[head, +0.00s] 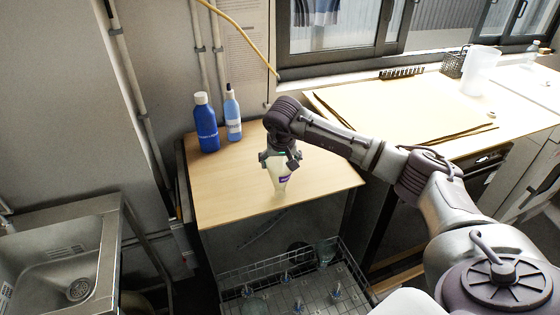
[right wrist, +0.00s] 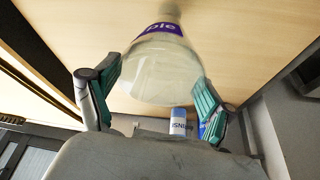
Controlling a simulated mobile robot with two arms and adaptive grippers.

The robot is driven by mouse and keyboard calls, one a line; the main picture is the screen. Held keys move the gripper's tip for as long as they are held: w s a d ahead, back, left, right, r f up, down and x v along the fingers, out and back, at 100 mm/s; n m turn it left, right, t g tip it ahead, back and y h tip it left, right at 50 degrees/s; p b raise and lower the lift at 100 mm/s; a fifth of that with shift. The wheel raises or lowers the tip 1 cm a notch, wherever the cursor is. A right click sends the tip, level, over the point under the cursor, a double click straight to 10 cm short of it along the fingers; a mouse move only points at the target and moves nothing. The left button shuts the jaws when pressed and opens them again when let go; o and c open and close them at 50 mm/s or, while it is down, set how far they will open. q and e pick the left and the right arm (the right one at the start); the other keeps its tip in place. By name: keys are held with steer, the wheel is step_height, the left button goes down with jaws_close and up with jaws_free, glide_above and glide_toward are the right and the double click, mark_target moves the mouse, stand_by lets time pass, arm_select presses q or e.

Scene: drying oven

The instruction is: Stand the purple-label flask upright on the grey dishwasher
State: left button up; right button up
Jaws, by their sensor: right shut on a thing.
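The purple-label flask (head: 278,183) is clear and conical, with a purple band on it. My right gripper (head: 279,160) is shut on its wide end, above the wooden top (head: 225,188) of the grey dishwasher. The narrow end points down toward the wood, so the flask looks upside down. I cannot tell whether it touches the surface. In the right wrist view the flask (right wrist: 158,75) sits between the fingers of the right gripper (right wrist: 150,95), its neck pointing away toward the wood. My left gripper is not in view.
A dark blue bottle (head: 205,125) and a lighter blue bottle (head: 232,117) stand at the back left of the wooden top. A wire rack (head: 300,285) with pegs and glassware lies below its front. A steel sink (head: 95,235) is at left. The wood's front left is clear.

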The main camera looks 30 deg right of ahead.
steer(key=shift+f, duration=0.3)
stand_by(0.5)
steer(key=o, duration=1.1)
steer(key=shift+r, duration=0.1)
steer(key=v, duration=1.2)
